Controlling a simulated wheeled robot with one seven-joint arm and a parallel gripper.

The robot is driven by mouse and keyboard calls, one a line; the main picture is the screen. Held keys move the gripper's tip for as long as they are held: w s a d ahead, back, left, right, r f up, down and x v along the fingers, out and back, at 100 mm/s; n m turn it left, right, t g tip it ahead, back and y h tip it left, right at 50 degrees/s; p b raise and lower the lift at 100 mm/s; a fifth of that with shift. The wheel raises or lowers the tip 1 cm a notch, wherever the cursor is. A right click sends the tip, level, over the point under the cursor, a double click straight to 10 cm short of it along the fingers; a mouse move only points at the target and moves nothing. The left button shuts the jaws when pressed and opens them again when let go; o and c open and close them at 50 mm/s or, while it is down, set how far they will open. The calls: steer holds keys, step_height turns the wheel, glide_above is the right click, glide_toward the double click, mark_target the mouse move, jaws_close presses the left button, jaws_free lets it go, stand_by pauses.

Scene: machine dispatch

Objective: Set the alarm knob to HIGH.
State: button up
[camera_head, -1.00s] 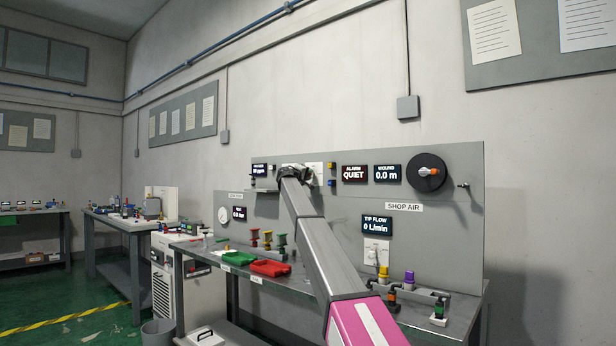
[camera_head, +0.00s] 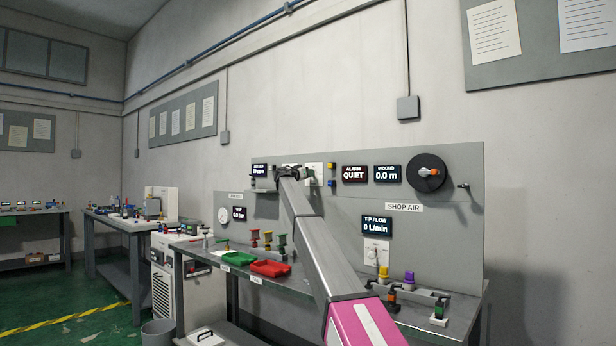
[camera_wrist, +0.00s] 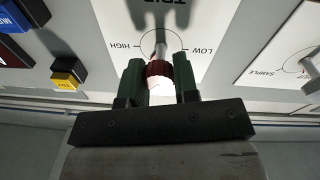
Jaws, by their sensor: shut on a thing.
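In the wrist view, a knob with a dark red collar and a pale end (camera_wrist: 158,70) stands on a white dial plate (camera_wrist: 197,18). The plate is marked HIGH on the left and LOW on the right, with part of the word TRIP showing above. A grey stem joins the knob to the dial. My gripper (camera_wrist: 158,80) has its two dark green fingers on either side of the knob and is shut on it. Its exact pointer direction is hard to tell. In the head view my arm hides most of the knob. The alarm display (camera_head: 354,173) reads QUIET.
A yellow button (camera_wrist: 67,74) and a blue one sit left of the dial in the wrist view. A SAMPLE dial plate (camera_wrist: 285,55) is on the right.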

steer(key=m, duration=0.6)
steer(key=shift+g, duration=0.3)
steer(key=m, duration=0.5)
steer(key=shift+s+d+f+m+g, duration=0.1)
steer(key=shift+f+m+g, duration=0.05)
steer(key=shift+m+g, duration=0.2)
steer(key=shift+m, duration=0.25)
steer(key=o, duration=0.9)
steer(key=v, duration=1)
steer(key=shift+s+a, duration=0.3)
